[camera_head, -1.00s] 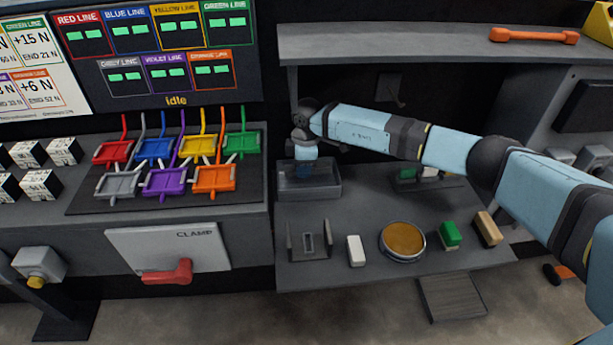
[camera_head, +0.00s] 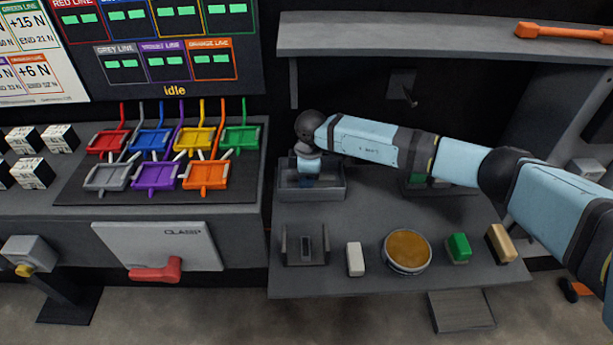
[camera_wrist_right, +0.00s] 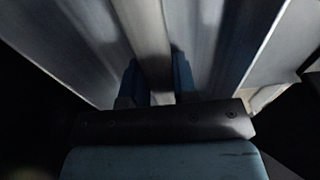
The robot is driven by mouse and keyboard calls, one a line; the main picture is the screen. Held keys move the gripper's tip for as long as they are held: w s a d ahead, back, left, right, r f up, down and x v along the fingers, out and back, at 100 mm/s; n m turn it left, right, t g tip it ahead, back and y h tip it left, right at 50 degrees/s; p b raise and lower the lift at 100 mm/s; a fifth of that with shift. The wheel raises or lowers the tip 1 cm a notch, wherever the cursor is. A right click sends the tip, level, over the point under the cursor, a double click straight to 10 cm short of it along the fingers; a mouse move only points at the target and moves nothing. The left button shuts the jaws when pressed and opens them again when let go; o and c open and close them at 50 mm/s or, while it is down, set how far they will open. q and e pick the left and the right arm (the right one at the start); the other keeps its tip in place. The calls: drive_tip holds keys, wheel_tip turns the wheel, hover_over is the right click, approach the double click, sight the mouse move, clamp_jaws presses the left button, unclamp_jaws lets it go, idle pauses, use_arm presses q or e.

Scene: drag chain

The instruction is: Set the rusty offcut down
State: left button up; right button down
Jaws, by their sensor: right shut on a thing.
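My right gripper (camera_head: 308,183) reaches down into a dark grey open tray (camera_head: 336,193) on the workbench. Its fingertips are hidden from the head view by the tray and the gripper body. In the dim right wrist view, the two blue fingers (camera_wrist_right: 158,80) are shut on a long, dull brownish-grey bar, which I take to be the rusty offcut (camera_wrist_right: 150,35). Pale grey surfaces lie on both sides of it. I cannot tell whether the offcut touches the tray floor. My left gripper is not in view.
On the bench in front of the tray are a slotted grey fixture (camera_head: 305,246), a white block (camera_head: 355,259), a round amber-filled dish (camera_head: 408,251), a green block (camera_head: 459,247) and a tan block (camera_head: 501,243). A shelf (camera_head: 400,37) overhangs behind.

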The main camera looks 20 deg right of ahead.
drive_tip(key=c, duration=0.9)
unclamp_jaws()
drive_tip(key=shift+f, duration=0.1)
drive_tip(key=shift+s+d+r+p, duration=0.1)
drive_tip(key=shift+d+r+p, duration=0.1)
drive_tip(key=shift+r, duration=1.75)
drive_tip(key=shift+d+r+p, duration=0.1)
drive_tip(key=shift+d+r, duration=0.05)
drive_tip(key=shift+r, duration=1.8)
